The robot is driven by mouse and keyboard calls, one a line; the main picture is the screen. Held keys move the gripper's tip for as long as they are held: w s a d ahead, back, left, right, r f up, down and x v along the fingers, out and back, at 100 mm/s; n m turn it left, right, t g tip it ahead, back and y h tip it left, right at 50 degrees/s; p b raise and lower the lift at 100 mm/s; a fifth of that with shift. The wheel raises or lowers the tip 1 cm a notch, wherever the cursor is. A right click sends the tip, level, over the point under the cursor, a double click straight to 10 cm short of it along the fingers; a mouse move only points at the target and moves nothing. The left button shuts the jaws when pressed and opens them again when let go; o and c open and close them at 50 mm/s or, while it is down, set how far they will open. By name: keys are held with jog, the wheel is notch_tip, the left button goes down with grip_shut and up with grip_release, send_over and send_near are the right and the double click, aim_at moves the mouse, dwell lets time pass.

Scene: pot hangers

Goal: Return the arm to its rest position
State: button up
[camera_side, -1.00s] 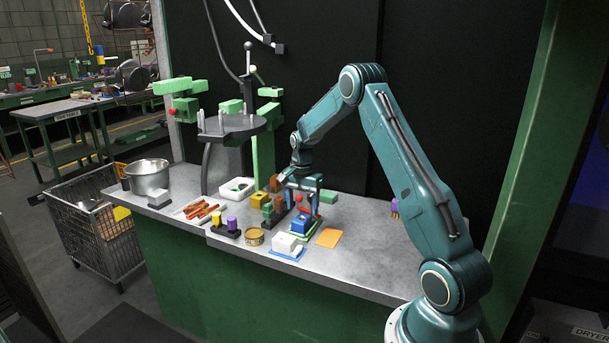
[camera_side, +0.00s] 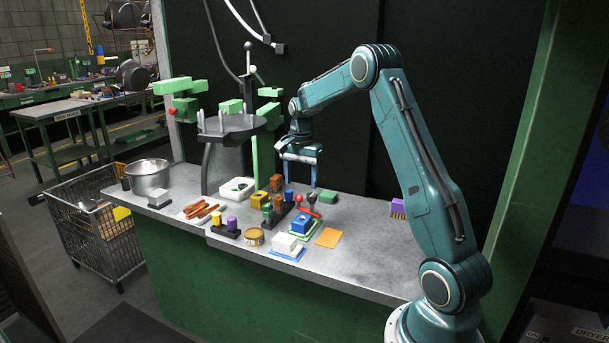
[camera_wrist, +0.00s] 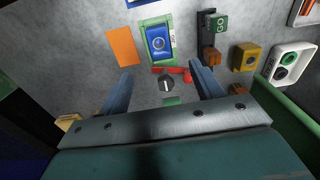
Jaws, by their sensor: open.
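My gripper (camera_side: 302,172) is open and empty, raised above the bench behind the blue block. In the wrist view my gripper (camera_wrist: 164,84) has its two fingers wide apart with nothing between them. Below it in that view are a red-handled part with a dark round knob (camera_wrist: 167,85) and a blue block (camera_wrist: 158,42) on a green-edged base. The blue block (camera_side: 301,223) also shows in the side view, standing on the bench, apart from the fingers.
The metal bench (camera_side: 365,265) holds an orange square (camera_side: 328,237), a white block (camera_side: 285,243), a purple brush (camera_side: 398,208), a white tray (camera_side: 236,190) and a metal pot (camera_side: 149,176). A dark round stand (camera_side: 232,125) and green fixture rise left of my gripper. The right front of the bench is clear.

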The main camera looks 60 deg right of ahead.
jog(key=s+a+r+n+t, duration=0.1)
jog(key=s+a+r+n, duration=0.25)
jog(key=a+r, duration=0.45)
jog(key=s+a+r+n+t, duration=0.1)
jog(key=s+a+r+n, duration=0.3)
jog(key=a, duration=0.6)
jog(key=s+a+r+n+t, duration=0.1)
jog(key=s+a+n+t, duration=0.2)
jog(key=s+a+n, duration=0.7)
jog(key=s+a, duration=0.3)
jog(key=s, duration=0.3)
jog(key=shift+s+a, duration=0.15)
jog(key=shift+s, duration=0.05)
